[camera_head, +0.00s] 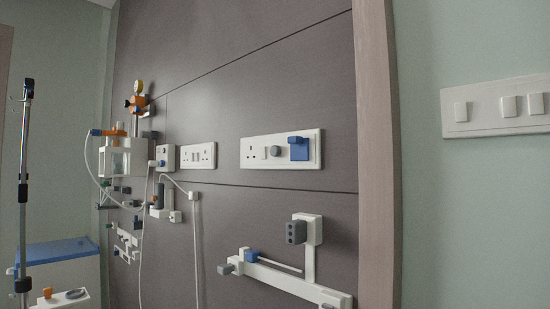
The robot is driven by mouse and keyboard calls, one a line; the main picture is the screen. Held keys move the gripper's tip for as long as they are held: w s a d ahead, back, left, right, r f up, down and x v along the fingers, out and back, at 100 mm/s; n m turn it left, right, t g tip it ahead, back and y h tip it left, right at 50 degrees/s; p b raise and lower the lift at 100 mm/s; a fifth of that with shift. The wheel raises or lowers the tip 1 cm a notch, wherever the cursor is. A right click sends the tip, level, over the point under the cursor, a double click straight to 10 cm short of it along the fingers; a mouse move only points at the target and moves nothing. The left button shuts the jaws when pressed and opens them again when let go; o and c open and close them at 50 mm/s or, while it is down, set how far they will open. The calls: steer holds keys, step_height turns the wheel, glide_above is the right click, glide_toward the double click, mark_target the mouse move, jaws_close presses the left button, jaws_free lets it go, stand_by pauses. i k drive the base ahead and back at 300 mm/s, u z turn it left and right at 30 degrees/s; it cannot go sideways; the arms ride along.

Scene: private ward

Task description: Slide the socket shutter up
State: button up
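A white wall panel (255,137) with a socket at its left is fixed to the dark grey wall board, right of the middle of the view. A blue block (299,150) with a small raised tab sits at the panel's right end and looks like the shutter. It covers part of the panel there, and what lies behind it is hidden. A round grey knob (274,151) is just left of it. My gripper is not in view.
A white rail fixture (285,281) with grey and blue parts juts out below the panel. A wooden post (374,150) stands to its right, then a switch plate (496,106). Left are another socket plate (198,156), hanging cables, medical fittings and a blue tray (60,251).

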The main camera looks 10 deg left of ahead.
mark_target(299, 146)
steer(key=k, duration=0.5)
steer(key=u, duration=0.45)
steer(key=i, duration=0.35)
steer(key=u, duration=0.2)
